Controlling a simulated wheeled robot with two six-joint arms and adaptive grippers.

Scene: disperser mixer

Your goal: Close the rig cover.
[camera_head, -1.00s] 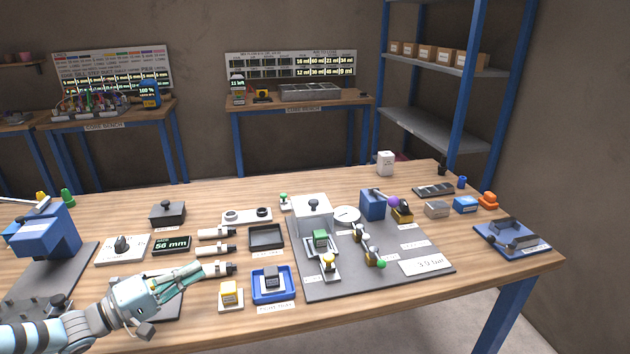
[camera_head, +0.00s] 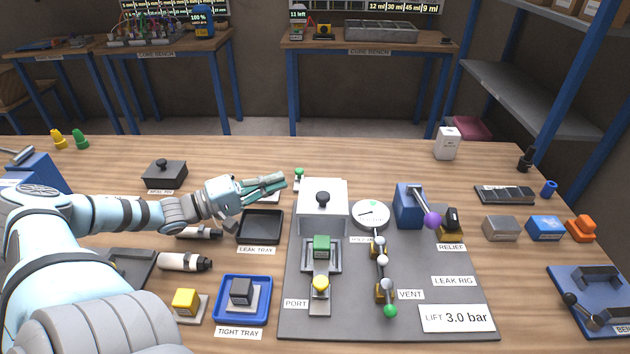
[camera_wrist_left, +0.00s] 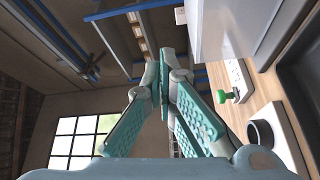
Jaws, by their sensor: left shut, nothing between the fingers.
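The rig cover (camera_head: 323,208) is a white box with a black knob on top, at the back of the grey leak rig plate (camera_head: 440,260). A nest holding a green block (camera_head: 321,248) lies uncovered just in front of it. My left gripper (camera_head: 284,181) is shut and empty. It points right, its fingertips a little left of the cover's back-left side, seemingly apart from it. In the left wrist view the shut fingertips (camera_wrist_left: 158,72) show with a white wall, probably the cover (camera_wrist_left: 235,25), to their right. My right gripper is not in view.
A green knob (camera_head: 299,173) stands just behind the gripper's fingertips. A black leak tray (camera_head: 261,226) lies left of the rig. A gauge (camera_head: 370,214) and a blue block with a purple-tipped lever (camera_head: 408,206) stand right of the cover.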

